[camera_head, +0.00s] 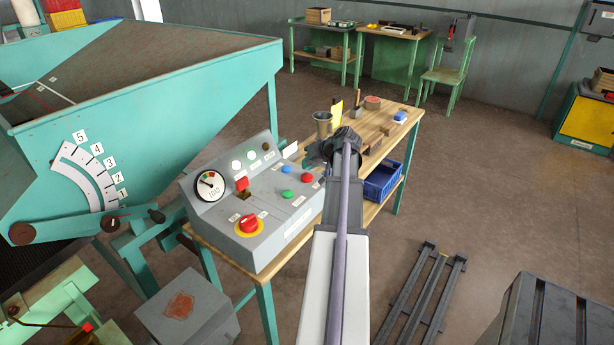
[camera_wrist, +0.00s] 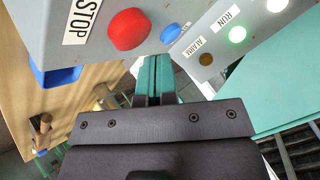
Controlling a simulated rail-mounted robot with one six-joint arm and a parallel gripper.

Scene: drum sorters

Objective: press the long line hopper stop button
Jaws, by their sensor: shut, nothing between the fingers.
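The grey control box (camera_head: 270,215) stands on a wooden bench. Its red push button (camera_head: 307,178) is a round dome at the right of the sloped face. In the wrist view the red button (camera_wrist: 128,29) stands upper left of my fingertips, with a "STOP" label (camera_wrist: 82,20) beside it. My gripper (camera_wrist: 153,62) is shut and empty, its fingers close below the red button in that picture and apart from it. In the head view my gripper (camera_head: 340,146) is beyond the box's right end, its fingertips hard to make out.
A blue button (camera_head: 290,168), a green button (camera_head: 287,194), a red mushroom knob on yellow (camera_head: 250,224) and a gauge (camera_head: 209,186) share the box. A lit green RUN lamp (camera_wrist: 237,34) and an amber ALARM lamp (camera_wrist: 206,59) are nearby. A metal cup (camera_head: 323,124) stands behind.

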